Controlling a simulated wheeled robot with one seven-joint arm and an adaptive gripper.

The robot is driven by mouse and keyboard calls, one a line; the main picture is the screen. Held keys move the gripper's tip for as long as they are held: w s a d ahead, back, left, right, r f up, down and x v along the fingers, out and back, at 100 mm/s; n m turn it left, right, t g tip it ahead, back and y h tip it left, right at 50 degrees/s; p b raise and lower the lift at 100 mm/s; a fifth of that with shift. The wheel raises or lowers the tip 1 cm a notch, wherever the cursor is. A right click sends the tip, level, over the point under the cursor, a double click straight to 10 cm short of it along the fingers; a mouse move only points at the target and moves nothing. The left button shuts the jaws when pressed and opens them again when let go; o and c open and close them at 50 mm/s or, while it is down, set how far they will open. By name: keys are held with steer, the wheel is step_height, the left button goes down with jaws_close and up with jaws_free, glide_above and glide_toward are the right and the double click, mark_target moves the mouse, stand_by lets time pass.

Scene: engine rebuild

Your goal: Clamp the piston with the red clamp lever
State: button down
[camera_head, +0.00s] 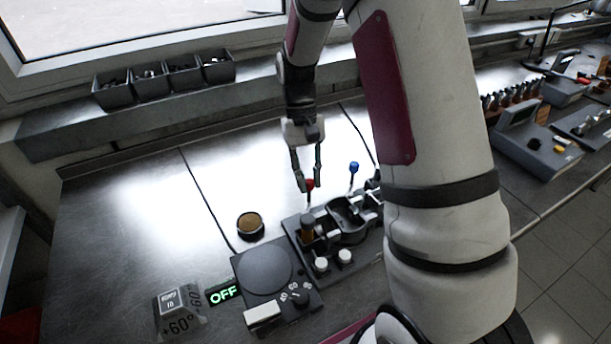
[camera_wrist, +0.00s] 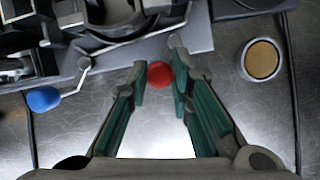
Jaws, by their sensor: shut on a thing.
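The red clamp lever (camera_head: 310,184) stands at the back edge of the dark fixture block (camera_head: 292,226), with its red ball knob upward. In the wrist view the red knob (camera_wrist: 160,74) sits between the fingertips. My gripper (camera_head: 306,181) is shut on it; the fingers also show in the wrist view (camera_wrist: 159,80). A brown cylindrical part (camera_head: 307,229), perhaps the piston, stands upright in the left pocket of the fixture, in front of the red lever. Whether the lever's clamp touches it is too small to tell.
A blue-knobbed lever (camera_head: 354,167) stands right of the red one. A round cup with a brown top (camera_head: 250,224) lies left of the fixture. A dial device (camera_head: 266,268) with an OFF display (camera_head: 223,294) is front left. The bench behind is clear; bins (camera_head: 166,80) line the ledge.

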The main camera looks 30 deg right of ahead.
steer(key=shift+d+m, duration=0.15)
steer(key=shift+m, duration=0.15)
steer(key=c, duration=1.4)
jaws_free()
steer(key=shift+c, duration=0.2)
steer(key=v, duration=1.2)
steer(key=shift+s+d, duration=0.1)
steer(key=shift+s, duration=0.05)
